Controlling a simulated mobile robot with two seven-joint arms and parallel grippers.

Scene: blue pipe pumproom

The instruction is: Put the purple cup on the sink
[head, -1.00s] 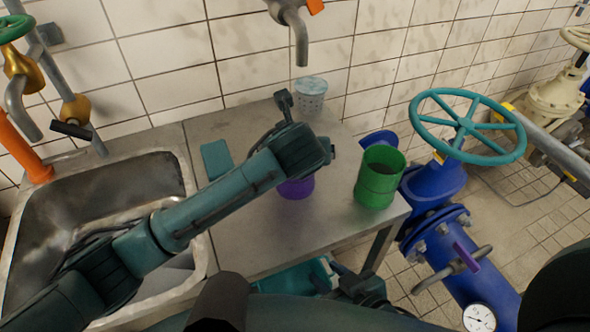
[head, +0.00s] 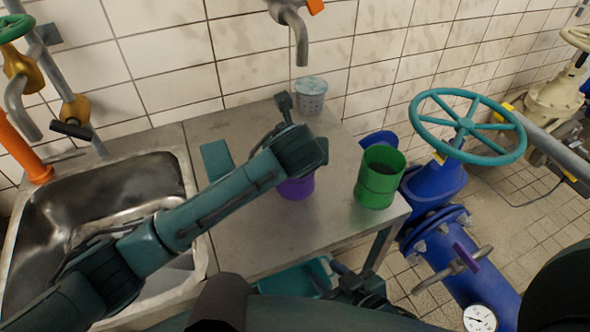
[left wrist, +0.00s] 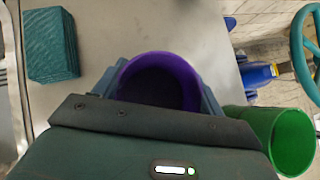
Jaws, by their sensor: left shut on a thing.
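The purple cup (head: 297,187) stands upright on the steel counter, partly hidden in the head view by my left arm's wrist. In the left wrist view my left gripper (left wrist: 158,92) is shut on the purple cup (left wrist: 160,68), with one finger on each side of its open rim. The steel sink (head: 189,172) is at the left in the head view, left of the cup, and my left arm crosses over it. My right gripper (head: 360,288) is low in the head view, beside the counter's front edge; its fingers are too unclear to tell their state.
A green cup (head: 379,182) stands to the right of the purple cup on the counter (head: 260,235). A teal block (head: 214,159) lies between cup and sink. A perforated grey cup (head: 311,98) is by the wall. Blue pipes and a teal valve wheel (head: 465,122) stand right.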

